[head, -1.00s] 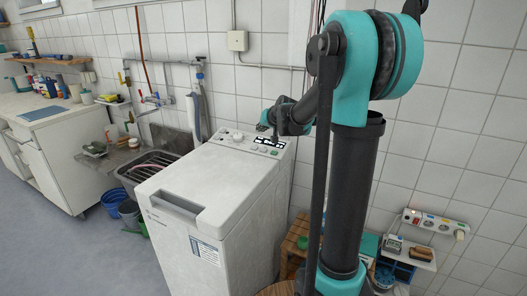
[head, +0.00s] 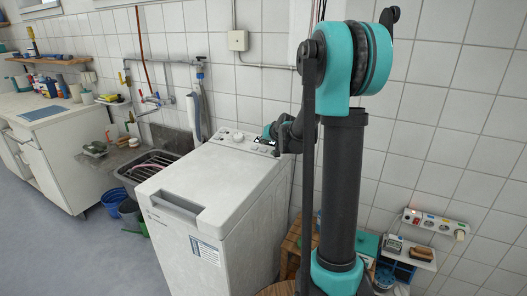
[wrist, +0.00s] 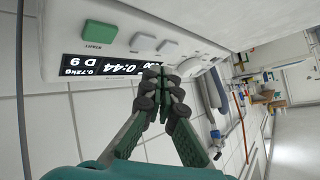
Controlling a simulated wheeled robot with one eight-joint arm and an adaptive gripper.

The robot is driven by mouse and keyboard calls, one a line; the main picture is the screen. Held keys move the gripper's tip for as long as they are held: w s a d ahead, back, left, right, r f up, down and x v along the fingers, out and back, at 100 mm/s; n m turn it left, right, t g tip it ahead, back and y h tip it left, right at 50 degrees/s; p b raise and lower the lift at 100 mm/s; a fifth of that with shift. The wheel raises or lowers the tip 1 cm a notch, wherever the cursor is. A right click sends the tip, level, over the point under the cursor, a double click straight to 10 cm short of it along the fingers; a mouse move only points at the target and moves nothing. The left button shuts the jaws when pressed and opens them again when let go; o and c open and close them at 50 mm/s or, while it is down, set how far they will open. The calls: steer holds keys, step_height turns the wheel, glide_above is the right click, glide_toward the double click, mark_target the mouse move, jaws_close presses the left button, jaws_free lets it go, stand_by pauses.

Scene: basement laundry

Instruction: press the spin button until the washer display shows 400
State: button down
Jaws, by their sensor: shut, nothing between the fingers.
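The white top-loading washer (head: 215,190) stands against the tiled wall, its control panel at the back of the top. A green START button (wrist: 100,33) and grey buttons (wrist: 142,42) (wrist: 168,47) line the panel beside the display. My gripper (wrist: 153,75) is shut and empty, its fingertips over the display's end. I cannot tell whether they touch the panel. In the head view my gripper (head: 268,131) is over the panel.
A dial (head: 238,137) sits on the panel. A sink with a rack (head: 150,168) stands left of the washer, with buckets (head: 129,211) on the floor. A wooden stool (head: 292,243) and a wall-mounted socket strip (head: 435,222) are at the right.

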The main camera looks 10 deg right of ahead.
mark_target(260, 148)
steer(key=shift+w+d+f, duration=0.1)
steer(key=shift+f, duration=0.35)
steer(key=shift+w+d+f, duration=0.1)
steer(key=shift+f, duration=0.35)
stand_by(0.9)
steer(key=shift+w+f, duration=0.1)
steer(key=shift+f, duration=0.25)
steer(key=shift+d+f, duration=0.1)
steer(key=shift+f, duration=0.25)
stand_by(0.7)
stand_by(0.3)
steer(key=shift+r, duration=0.75)
steer(key=shift+s+a+r, duration=0.2)
steer(key=shift+s+r, duration=0.05)
steer(key=shift+r, duration=0.55)
steer(key=shift+s+a+r, duration=0.15)
steer(key=shift+s+r, duration=0.05)
steer(key=shift+r, duration=0.6)
steer(key=shift+s+a+r, duration=0.2)
steer(key=shift+s+r, duration=0.05)
steer(key=shift+r, duration=0.55)
